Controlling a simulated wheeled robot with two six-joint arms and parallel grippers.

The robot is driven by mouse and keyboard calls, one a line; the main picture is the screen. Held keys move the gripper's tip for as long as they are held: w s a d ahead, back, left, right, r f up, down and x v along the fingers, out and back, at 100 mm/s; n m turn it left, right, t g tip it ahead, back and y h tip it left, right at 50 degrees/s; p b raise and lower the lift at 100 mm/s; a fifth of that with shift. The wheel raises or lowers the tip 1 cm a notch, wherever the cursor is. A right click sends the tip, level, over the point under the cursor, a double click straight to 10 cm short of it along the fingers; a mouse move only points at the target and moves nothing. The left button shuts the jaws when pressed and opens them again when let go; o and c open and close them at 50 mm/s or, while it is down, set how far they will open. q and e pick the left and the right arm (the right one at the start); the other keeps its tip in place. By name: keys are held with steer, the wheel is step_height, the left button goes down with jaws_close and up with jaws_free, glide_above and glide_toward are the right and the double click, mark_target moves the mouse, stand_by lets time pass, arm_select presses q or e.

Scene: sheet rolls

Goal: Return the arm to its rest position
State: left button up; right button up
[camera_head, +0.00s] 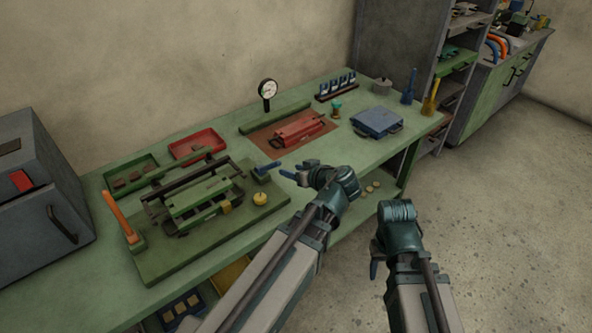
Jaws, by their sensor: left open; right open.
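My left gripper (294,171) reaches over the front edge of the green workbench (225,238), near the right end of a green fixture. Its blue-tipped fingers point left and look open, with nothing seen between them. A dark blue lever on a small green block lies just left of the fingertips; I cannot tell whether they touch. My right gripper (374,268) hangs lower, in front of the bench over the concrete floor. Its fingers point down and are partly hidden by my own wrist; nothing is seen in them.
The green fixture (160,268) with rails and an orange handle fills the bench's left half. A red clamp block (298,128), dial gauge (267,90), blue case (376,121) and red tray (198,143) stand behind. The floor (500,220) at right is clear.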

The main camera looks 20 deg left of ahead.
arm_select(q)
steer(key=s+d+f+m+g+h, duration=0.3)
steer(key=s+d+f+m+h, duration=0.1)
steer(key=s+d, duration=0.4)
steer(key=s+d+f+m+g+h, duration=0.4)
steer(key=s+d+f+m, duration=0.3)
steer(key=s+d+m, duration=0.1)
steer(key=shift+d+m+h, duration=0.4)
steer(key=shift+d+m, duration=0.2)
steer(key=shift+d, duration=0.45)
steer(key=shift+a, duration=0.1)
